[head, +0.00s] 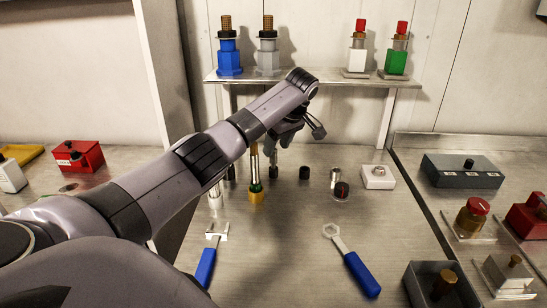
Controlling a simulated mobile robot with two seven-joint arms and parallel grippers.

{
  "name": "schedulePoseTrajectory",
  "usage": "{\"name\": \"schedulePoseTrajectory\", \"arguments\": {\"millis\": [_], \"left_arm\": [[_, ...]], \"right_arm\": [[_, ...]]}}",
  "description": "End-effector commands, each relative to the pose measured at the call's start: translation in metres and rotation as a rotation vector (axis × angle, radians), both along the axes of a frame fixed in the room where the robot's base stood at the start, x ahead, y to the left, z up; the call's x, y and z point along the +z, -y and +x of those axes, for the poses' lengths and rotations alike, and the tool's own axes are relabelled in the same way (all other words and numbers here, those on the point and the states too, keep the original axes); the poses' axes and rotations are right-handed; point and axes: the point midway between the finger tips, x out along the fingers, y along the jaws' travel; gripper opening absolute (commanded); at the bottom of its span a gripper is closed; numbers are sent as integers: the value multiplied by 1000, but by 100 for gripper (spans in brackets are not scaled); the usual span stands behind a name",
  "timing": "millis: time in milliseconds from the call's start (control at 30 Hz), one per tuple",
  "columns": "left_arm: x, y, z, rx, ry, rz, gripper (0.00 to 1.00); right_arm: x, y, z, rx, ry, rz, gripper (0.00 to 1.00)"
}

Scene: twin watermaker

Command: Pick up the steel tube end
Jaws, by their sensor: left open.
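A short shiny steel cylinder (335,177), which looks like the steel tube end, stands on the steel bench right of centre. It is beside a dark red-black knob (341,190). Another bright metal piece (215,197) stands to the left, partly behind my left arm; I cannot tell its exact shape. My left gripper (301,133) is open, with nothing visible between its fingers. It is above the bench, in front of the shelf and up and left of the steel cylinder, apart from it. My right gripper is not in view.
A white block (379,177) is to the right. Two blue-handled wrenches (362,274) lie in front. A shelf (310,78) with several fittings is behind.

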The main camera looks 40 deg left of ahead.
Motion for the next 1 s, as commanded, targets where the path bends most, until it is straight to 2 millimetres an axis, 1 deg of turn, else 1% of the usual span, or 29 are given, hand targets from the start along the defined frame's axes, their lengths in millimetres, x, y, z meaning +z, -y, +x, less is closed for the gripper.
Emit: {"name": "schedulePoseTrajectory", "arguments": {"millis": [100, 233, 333, 533, 567, 600, 667, 700, 1000], "left_arm": [[-15, -10, 1, 4, -4, 1, 53], [-31, -16, 1, 2, -3, -1, 53], [-36, -18, 2, 2, -1, 0, 53], [-36, -18, 2, 1, -1, 0, 53], [-36, -18, 2, 1, -1, 0, 47], [-36, -18, 2, 1, -1, 0, 34], [-36, -18, 2, 1, -1, 0, 14], [-36, -18, 2, 1, -1, 0, 1], [-35, -18, 2, 1, -1, 0, 0]], "right_arm": [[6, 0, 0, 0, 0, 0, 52], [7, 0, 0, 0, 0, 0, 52], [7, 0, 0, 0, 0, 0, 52], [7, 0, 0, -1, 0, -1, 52], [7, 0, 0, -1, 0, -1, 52], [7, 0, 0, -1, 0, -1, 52], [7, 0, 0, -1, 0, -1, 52], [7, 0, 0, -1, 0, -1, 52], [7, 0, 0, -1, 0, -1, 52]]}}
